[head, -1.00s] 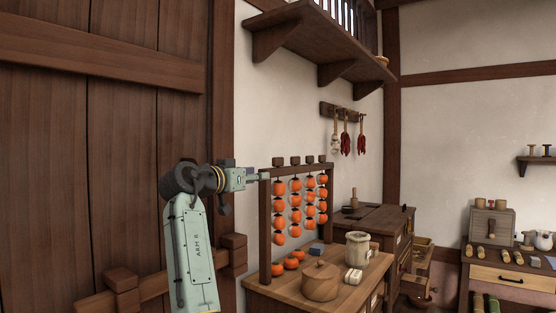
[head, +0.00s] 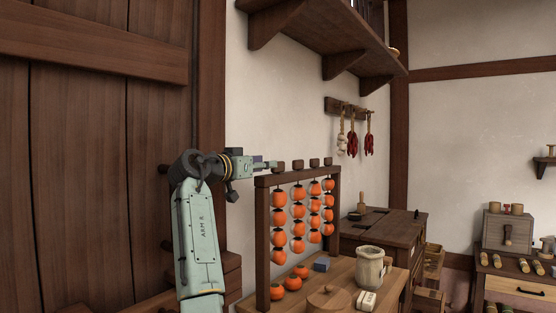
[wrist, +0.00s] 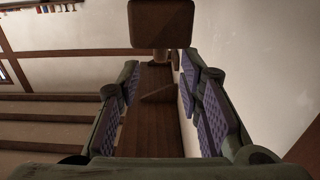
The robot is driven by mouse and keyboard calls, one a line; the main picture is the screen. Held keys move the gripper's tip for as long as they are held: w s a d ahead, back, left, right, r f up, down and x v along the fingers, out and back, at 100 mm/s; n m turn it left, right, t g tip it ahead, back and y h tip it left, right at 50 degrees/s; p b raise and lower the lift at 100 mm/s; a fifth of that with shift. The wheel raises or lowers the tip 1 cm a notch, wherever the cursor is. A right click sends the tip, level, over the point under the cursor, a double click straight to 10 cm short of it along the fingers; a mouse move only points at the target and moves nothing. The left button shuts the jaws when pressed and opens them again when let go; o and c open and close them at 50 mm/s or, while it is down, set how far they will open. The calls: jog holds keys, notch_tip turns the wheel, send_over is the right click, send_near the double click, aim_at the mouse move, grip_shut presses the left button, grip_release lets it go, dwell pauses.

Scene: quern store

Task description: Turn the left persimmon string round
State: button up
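The left persimmon string (head: 278,218) hangs in the wooden drying rack (head: 263,240), with several orange fruits one above another. Above it, a dark wooden knob (head: 278,167) stands on the rack's top bar. My gripper (head: 266,165) is at the top left of the rack, its tips close to that knob. In the wrist view the gripper (wrist: 163,105) is open, with its two purple-padded fingers apart and nothing between them. A wooden knob (wrist: 160,23) is straight ahead, beyond the fingertips; contact does not show. The persimmons are not in the wrist view.
More strings (head: 314,210) hang to the right under their own knobs. A wall shelf (head: 320,45) is above. A plank door (head: 90,160) is at left.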

jog(key=p+x, duration=0.1)
jog(key=x, duration=0.2)
jog(key=p+x, duration=0.2)
jog(key=x, duration=0.1)
jog(key=shift+d+r, duration=0.1)
jog(key=shift+r, duration=0.15)
jog(key=shift+w+d+f, duration=0.25)
jog(key=shift+w+d, duration=0.1)
jog(key=shift+w, duration=0.2)
jog(key=shift+c, duration=0.3)
grip_shut()
